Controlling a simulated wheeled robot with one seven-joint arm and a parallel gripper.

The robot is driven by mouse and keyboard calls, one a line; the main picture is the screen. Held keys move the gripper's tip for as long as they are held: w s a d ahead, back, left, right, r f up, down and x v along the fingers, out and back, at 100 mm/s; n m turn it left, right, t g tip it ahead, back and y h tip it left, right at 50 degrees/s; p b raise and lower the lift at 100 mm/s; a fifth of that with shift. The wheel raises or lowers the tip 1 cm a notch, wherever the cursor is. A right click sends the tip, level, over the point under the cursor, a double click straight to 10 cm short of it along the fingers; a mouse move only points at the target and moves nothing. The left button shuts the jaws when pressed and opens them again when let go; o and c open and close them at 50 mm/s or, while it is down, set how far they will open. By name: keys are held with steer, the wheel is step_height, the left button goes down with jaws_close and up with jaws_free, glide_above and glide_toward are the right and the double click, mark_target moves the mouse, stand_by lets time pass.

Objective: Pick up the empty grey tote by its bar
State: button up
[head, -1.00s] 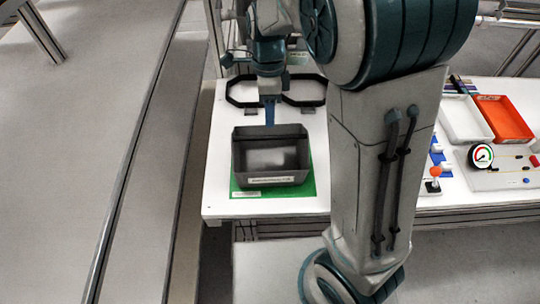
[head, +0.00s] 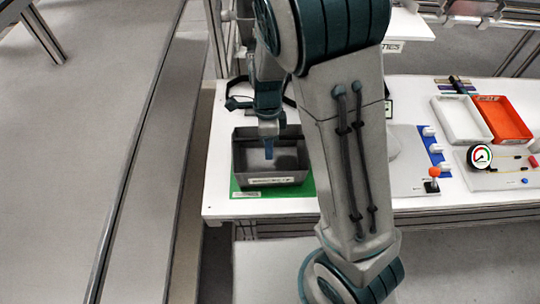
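The empty grey tote (head: 300,179) stands on a green mat (head: 246,190) at the left end of the white table. A pale label is on its front wall. No bar can be made out on the tote; my arm and gripper cover part of its back rim. My gripper (head: 269,149) points down, with its blue fingertips in front of the tote's inside in this view. Whether the fingertips are above the tote or down inside it cannot be told. The fingers overlap, so I cannot see a gap between them. Nothing shows held in them.
A white tray (head: 460,119) and an orange tray (head: 503,118) stand at the right. In front of them are a gauge (head: 479,156) and a red-knobbed lever (head: 434,172). Black ring-shaped holders behind the tote are mostly hidden by my arm. The table's left edge is close to the tote.

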jaws_close()
